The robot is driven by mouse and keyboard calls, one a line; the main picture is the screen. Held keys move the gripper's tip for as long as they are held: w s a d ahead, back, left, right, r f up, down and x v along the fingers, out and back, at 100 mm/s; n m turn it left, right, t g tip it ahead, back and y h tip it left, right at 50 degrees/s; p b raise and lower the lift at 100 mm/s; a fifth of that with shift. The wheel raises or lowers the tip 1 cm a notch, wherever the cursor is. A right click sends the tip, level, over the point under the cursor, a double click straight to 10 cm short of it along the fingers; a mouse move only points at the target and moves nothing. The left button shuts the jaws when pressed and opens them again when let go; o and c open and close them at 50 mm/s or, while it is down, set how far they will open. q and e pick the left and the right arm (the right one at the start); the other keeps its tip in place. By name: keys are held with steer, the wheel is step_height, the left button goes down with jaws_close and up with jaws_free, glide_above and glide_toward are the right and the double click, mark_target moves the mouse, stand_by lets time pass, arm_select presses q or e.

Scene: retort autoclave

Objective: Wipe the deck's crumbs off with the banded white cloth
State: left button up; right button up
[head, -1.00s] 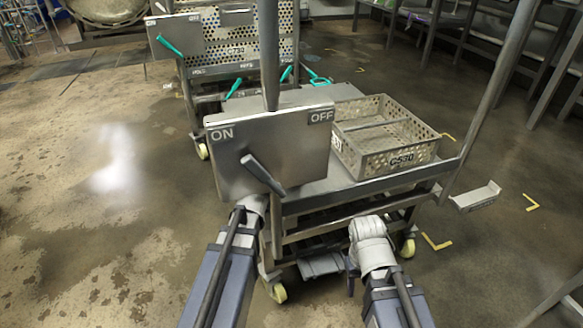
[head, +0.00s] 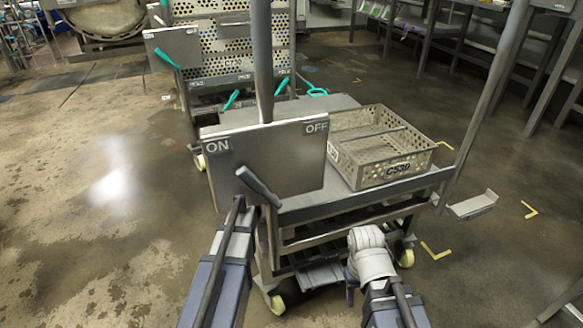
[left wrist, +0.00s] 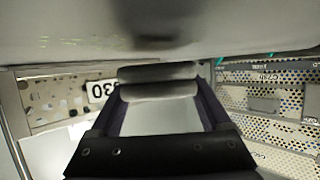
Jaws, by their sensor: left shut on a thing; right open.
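The cart's grey metal deck (head: 318,200) lies behind the ON/OFF panel (head: 265,160). My left arm reaches up to the panel's lower edge, and its gripper is hidden behind the panel and lever in the head view. In the left wrist view my left gripper (left wrist: 158,82) is shut on a rolled grey-white thing with darker bands, apparently the cloth (left wrist: 160,92). A pale surface, probably the deck, fills the top there, with faint yellowish specks. My right gripper (head: 366,240) is open and empty in front of the cart; its fingertips are hardly visible.
A second cart with a perforated rack (head: 235,50) stands behind. Open floor lies left.

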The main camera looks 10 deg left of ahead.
arm_select(q)
steer(key=shift+a, duration=0.1)
steer(key=shift+w+a, duration=0.15)
steer(key=shift+w+a+f, duration=0.15)
steer(key=shift+w+a, duration=0.7)
steer(key=shift+w, duration=0.25)
steer(key=shift+f+b, duration=0.2)
steer(key=shift+b, duration=0.15)
steer(key=shift+s+d, duration=0.1)
steer(key=shift+s+d+r, duration=0.1)
steer(key=shift+s+d, duration=0.4)
steer(key=shift+s, duration=0.2)
steer(key=shift+s+d+r, duration=0.1)
steer(key=shift+s+d, duration=0.35)
steer(key=shift+s, duration=0.2)
